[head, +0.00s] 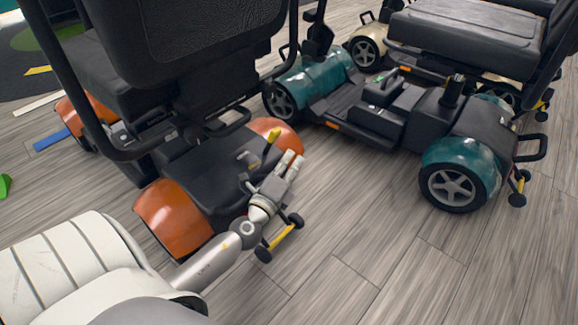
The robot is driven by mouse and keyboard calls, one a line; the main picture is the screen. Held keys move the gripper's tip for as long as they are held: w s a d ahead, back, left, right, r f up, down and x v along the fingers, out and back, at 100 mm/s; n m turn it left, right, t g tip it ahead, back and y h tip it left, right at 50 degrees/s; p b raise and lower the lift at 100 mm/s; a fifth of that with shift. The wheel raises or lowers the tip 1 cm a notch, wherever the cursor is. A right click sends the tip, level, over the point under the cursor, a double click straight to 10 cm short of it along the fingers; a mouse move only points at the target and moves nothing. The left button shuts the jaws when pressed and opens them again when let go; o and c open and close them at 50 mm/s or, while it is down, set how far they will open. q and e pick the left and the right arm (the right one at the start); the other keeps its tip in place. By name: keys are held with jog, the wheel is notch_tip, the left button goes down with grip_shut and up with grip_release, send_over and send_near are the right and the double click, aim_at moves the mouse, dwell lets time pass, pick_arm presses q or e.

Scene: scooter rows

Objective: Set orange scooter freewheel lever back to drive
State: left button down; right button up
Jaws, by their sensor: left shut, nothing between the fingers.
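The orange scooter (172,216) stands at the left with its rear toward me. It has orange rear fenders, a black rear cover and a black seat. A lever with a yellow grip (272,137) sticks up at the rear, near the right orange fender, and leans to the upper right. My left gripper (293,158) is shut and empty, just right of and below the yellow grip. I cannot tell whether it touches the lever. The lever's base is hard to make out. My right gripper is not in view.
A teal scooter (455,167) stands to the right, with a cream scooter (367,48) behind it. The orange scooter's small rear wheels (263,254) and yellow bar (282,237) lie below my left wrist. The wooden floor (375,230) in front and right is clear.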

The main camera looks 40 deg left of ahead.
pick_arm(q)
jog(key=s+d+b, duration=0.1)
jog(key=s, duration=0.8)
jog(key=shift+s+d+f, duration=0.15)
jog(key=shift+s+f, duration=0.1)
jog(key=shift+f, duration=0.2)
